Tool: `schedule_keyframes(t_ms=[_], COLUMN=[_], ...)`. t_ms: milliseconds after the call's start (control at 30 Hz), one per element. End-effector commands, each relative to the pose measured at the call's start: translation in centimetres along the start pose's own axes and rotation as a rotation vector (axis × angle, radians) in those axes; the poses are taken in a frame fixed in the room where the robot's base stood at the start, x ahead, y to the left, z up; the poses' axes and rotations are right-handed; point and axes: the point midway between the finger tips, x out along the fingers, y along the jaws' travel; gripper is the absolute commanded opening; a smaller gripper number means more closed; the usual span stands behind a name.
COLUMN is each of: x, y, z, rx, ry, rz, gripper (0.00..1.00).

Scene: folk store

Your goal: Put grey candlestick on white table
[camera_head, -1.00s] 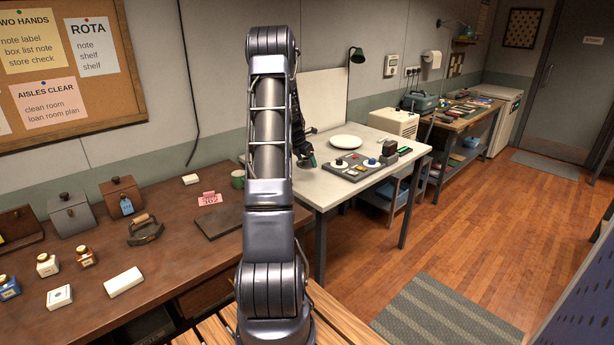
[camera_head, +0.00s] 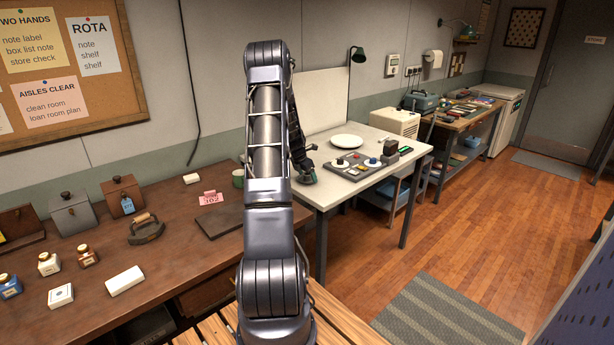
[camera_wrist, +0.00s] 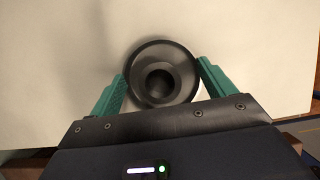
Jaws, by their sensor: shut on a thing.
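The grey candlestick (camera_wrist: 137,77) shows from above in the wrist view as a dark round base or rim with a hollow centre. My gripper (camera_wrist: 162,71) has its green fingers on either side of it, shut on it. The pale top of the white table (camera_wrist: 55,60) lies below. In the head view my gripper (camera_head: 303,170) is over the left front part of the white table (camera_head: 328,192), and my arm partly covers it. The candlestick is not clear there. I cannot tell whether its foot touches the table.
A white plate (camera_head: 347,142) and a grey tray with knobs (camera_head: 353,172) stand on the white table, right of my gripper. The brown counter (camera_head: 190,250) at left holds a flat iron (camera_head: 146,232), bottles and boxes.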

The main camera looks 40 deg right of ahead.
Motion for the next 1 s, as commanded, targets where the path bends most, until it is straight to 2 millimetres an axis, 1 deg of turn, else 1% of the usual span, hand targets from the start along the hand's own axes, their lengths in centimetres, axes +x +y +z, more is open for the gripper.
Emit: schedule_keyframes(t_ms=[133, 167, 200, 233, 467, 567, 633, 767, 1000], x=[0.3, 0.2, 0.2, 0.2, 0.2, -0.3, -0.9, -2.9, -7.5], y=[0.0, 0.0, 0.0, 0.0, 0.0, 0.0, 0.0, 0.0, 0.0], z=[-0.1, -0.1, -0.1, -0.1, -0.1, 0.0, 0.0, 0.0, 0.1], rx=[0.000, 0.000, 0.000, 0.000, 0.000, 0.000, 0.000, 0.000, 0.000], ry=[0.000, 0.000, 0.000, 0.000, 0.000, 0.000, 0.000, -0.001, -0.002], rz=[0.000, 0.000, 0.000, 0.000, 0.000, 0.000, 0.001, 0.002, 0.003], gripper=[0.56, 0.88, 0.96, 1.00, 1.00, 1.00, 1.00, 1.00, 1.00])
